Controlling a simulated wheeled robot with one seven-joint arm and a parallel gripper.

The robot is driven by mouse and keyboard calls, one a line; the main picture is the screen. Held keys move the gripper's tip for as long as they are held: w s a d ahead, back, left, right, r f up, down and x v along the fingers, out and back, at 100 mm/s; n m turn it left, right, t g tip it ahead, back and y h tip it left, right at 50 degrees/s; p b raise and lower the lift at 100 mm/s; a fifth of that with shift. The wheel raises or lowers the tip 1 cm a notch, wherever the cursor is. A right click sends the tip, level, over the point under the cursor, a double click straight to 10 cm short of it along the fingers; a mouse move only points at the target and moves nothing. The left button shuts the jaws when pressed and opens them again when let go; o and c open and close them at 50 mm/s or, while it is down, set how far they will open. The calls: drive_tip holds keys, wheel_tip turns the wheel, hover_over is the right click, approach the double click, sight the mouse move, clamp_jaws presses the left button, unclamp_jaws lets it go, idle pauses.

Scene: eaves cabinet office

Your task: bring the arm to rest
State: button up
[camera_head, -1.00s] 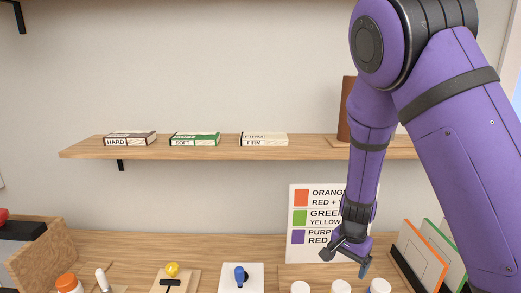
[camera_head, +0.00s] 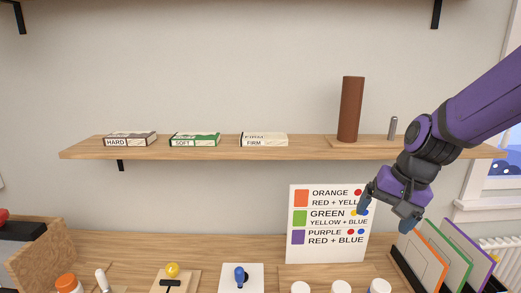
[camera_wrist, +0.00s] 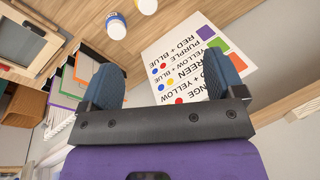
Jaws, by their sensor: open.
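My gripper (camera_head: 384,212) is at the right in the head view, in front of the right edge of the colour-mixing card (camera_head: 298,256). Its two blue-tipped fingers are apart with nothing between them. The wrist view shows the same open fingers (camera_wrist: 165,88), with the card (camera_wrist: 160,62) beyond them, seen upside down. My purple arm reaches in from the right edge of the head view, with the gripper below the wall shelf's right part.
The wall shelf (camera_head: 220,151) carries several boxes, a brown cylinder (camera_head: 351,110) and a small grey cylinder (camera_head: 393,128). A rack of coloured panels (camera_head: 424,262) stands just below my gripper. White-lidded jars (camera_head: 341,286) stand at the desk's front.

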drive_tip(key=s+d+r+n+t+h, duration=0.1)
drive_tip(key=s+d+r+n, duration=0.1)
drive_tip(key=s+r, duration=0.3)
drive_tip(key=s+d+r+n+t+h, duration=0.1)
drive_tip(key=s+d+r+n+t, duration=0.1)
drive_tip(key=s+r, duration=0.4)
drive_tip(key=s+d, duration=0.1)
drive_tip(key=s, duration=0.4)
drive_tip(key=shift+r+h, duration=0.25)
drive_tip(key=shift+h, duration=0.05)
